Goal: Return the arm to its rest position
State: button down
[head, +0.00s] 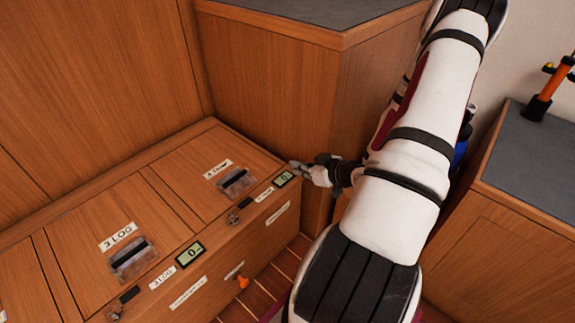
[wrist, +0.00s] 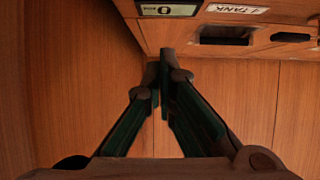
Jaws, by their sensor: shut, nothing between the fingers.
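My gripper (head: 301,166) is at the end of my white arm in the head view, pointing left beside the right end of the wooden locker bench (head: 90,203). In the wrist view my gripper (wrist: 161,54) has its fingertips together with nothing between them, close to wood panelling. Whether the fingertips touch the bench edge cannot be told. My arm hides part of the corner behind it.
A wooden cabinet with a grey top (head: 325,16) stands behind the gripper. Another grey-topped cabinet (head: 537,162) is at right, bearing an orange and black tool (head: 546,90). The bench lids have latches, labels and small displays (head: 190,253). Slatted floor (head: 263,294) shows below.

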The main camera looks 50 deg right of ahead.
jog(key=shift+v, duration=1.7)
jog(key=a+r+g+h, duration=0.2)
jog(key=a+r+g, duration=0.25)
jog(key=r, duration=0.45)
jog(key=a+r+g+h, duration=0.25)
jog(key=r+g, duration=0.25)
jog(key=r, duration=0.4)
jog(key=s+a+r+g+y, duration=0.15)
jog(key=s+a+r, duration=0.35)
jog(key=s+a, duration=0.6)
jog(key=s+a+r+g+y, duration=0.1)
jog(key=s+a+r+y, duration=0.3)
jog(key=s+a, duration=0.6)
notch_tip(320, 180, up, 38)
jog(key=w+a+t+h+p, duration=0.1)
jog(key=a+t+p, duration=0.1)
jog(key=p, duration=3.2)
jog(key=shift+w+f+t, duration=0.2)
jog(key=shift+w+t, duration=0.05)
jog(key=shift+t, duration=0.65)
